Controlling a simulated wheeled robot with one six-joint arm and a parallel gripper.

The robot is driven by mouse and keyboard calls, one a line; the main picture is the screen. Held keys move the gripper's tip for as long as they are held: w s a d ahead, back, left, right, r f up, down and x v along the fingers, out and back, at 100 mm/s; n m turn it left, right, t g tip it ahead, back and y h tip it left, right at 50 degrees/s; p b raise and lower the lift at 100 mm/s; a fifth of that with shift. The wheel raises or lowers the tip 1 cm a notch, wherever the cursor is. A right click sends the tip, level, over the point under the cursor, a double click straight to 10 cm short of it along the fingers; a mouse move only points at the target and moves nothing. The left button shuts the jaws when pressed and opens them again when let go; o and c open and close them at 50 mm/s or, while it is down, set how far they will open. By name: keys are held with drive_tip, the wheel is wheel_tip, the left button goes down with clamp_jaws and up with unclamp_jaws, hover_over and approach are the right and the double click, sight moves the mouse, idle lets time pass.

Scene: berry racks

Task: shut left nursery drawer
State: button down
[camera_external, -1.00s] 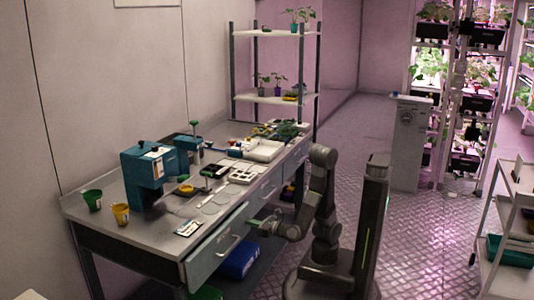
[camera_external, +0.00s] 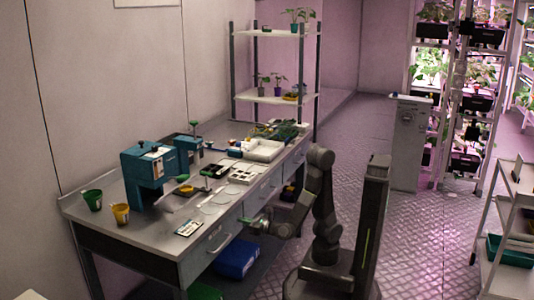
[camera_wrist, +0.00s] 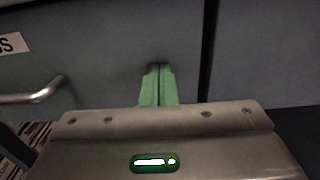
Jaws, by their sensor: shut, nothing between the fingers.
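The left drawer has a grey-blue front (camera_external: 205,254) with a bar handle (camera_external: 221,243) and sits at the near end of the workbench. It looks flush or nearly flush with the bench front. My gripper (camera_external: 245,221) is at the right part of this front. In the wrist view the drawer front (camera_wrist: 90,60) fills most of the background, with its handle (camera_wrist: 35,96) at left. The green fingers of my gripper (camera_wrist: 158,72) are together and empty. Their tips are at or very close to the front, right of the handle, near a dark vertical gap.
A blue bin (camera_external: 237,259) is under the bench. A white cart (camera_external: 505,245) stands at right. The floor behind my arm is clear.

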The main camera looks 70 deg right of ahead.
drive_tip(key=s+p, duration=0.3)
drive_tip(key=s, duration=1.1)
drive_tip(key=shift+w, duration=0.1)
idle(0.3)
drive_tip(key=w+b, duration=0.3)
drive_tip(key=w, duration=0.9)
idle(0.4)
drive_tip(key=shift+s, duration=0.15)
drive_tip(key=shift+s+p, duration=1.6)
drive_tip(key=shift+s, duration=4.3)
drive_tip(key=w+b, duration=0.3)
drive_tip(key=w, duration=1.1)
